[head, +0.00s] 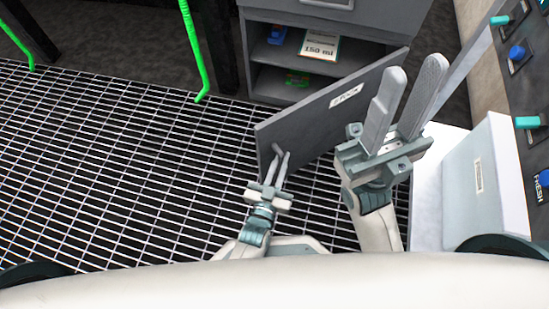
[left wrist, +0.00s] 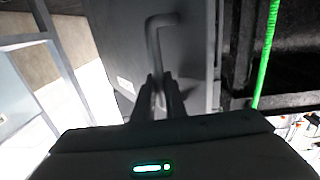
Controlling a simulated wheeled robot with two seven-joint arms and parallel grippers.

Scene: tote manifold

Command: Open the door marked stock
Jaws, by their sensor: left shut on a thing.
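The grey door (head: 315,123) with a small white label stands swung out from the grey cabinet (head: 258,45), and shelves show behind it. The label's lettering is small and hard to read. My left gripper (head: 278,165) is shut on the door's bar handle (head: 277,149), near the door's left edge. In the left wrist view the bent handle (left wrist: 153,45) runs down between the finger tips (left wrist: 160,88), against the door face (left wrist: 187,50). My right gripper (head: 414,72) is raised in front of the door's right part, its fingers apart with nothing between them.
A box marked 150 ml (head: 320,45) and small coloured items sit on the cabinet shelves. A dark panel with knobs (head: 520,60) and a white box (head: 478,175) stand at the right. Green hoses (head: 193,50) hang at the left. The grating floor (head: 110,160) there is clear.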

